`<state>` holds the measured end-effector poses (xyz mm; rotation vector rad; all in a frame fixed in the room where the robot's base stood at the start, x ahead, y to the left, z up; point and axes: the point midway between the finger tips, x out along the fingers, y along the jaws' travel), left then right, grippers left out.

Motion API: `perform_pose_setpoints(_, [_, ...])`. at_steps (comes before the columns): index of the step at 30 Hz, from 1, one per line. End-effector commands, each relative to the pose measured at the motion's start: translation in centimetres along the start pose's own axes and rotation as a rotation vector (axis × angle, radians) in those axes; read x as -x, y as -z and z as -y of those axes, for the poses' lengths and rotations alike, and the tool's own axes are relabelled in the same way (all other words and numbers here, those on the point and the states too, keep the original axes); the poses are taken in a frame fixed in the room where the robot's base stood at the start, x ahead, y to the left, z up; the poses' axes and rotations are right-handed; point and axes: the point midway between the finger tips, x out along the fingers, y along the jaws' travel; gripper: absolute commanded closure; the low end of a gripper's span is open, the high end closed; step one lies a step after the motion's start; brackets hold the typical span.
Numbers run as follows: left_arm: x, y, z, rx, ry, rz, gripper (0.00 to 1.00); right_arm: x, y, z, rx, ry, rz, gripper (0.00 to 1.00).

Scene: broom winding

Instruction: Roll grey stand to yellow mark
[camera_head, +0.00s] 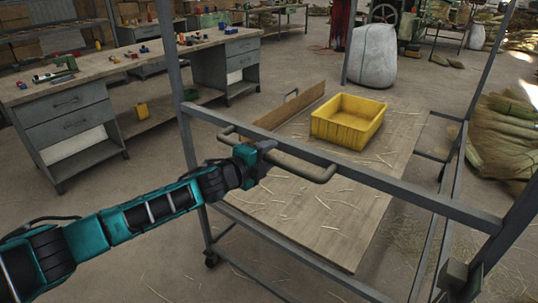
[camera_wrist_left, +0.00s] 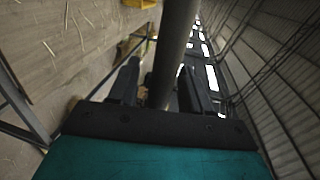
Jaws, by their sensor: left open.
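The grey stand (camera_head: 398,207) is a metal frame with a wooden deck, and a caster shows at its lower left corner. Its push handle (camera_head: 310,173) juts from the near top rail. My left gripper (camera_head: 258,160) is at the middle of this handle. In the left wrist view, the dark handle bar (camera_wrist_left: 174,52) runs between the two spread fingers of the left gripper (camera_wrist_left: 158,85), which are not closed on it. My right gripper is not in view. No yellow mark on the floor can be made out.
A yellow bin (camera_head: 347,123) sits on the deck among loose straw. A workbench with drawers (camera_head: 68,107) stands at the left. A pale sack (camera_head: 372,56) stands behind the stand, and straw bundles (camera_head: 508,135) lie at the right. Floor between bench and stand is mostly clear.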

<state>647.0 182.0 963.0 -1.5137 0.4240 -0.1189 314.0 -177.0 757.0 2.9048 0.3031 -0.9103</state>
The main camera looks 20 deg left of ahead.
Motion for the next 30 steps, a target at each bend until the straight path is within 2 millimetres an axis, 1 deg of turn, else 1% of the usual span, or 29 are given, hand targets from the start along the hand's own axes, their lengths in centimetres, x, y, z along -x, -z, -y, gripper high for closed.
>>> perform_pose_setpoints(4, [-0.84, 0.03, 0.05, 0.000, 0.001, 0.000, 0.52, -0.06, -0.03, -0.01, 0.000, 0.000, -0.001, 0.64])
perform_pose_setpoints(14, [-0.99, 0.00, 0.03, 0.000, 0.000, 0.000, 0.52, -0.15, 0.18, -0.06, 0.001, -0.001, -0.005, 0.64])
perform_pose_setpoints(27, [-0.96, -0.01, 0.00, 0.000, 0.000, 0.000, 0.95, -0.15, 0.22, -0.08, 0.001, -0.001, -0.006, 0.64])
perform_pose_setpoints(29, [-0.96, -0.01, -0.01, 0.000, -0.001, 0.000, 1.00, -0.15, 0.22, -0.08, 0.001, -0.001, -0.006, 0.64])
perform_pose_setpoints(30, [-0.96, -0.01, -0.01, 0.000, -0.001, 0.000, 1.00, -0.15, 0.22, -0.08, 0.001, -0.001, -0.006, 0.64])
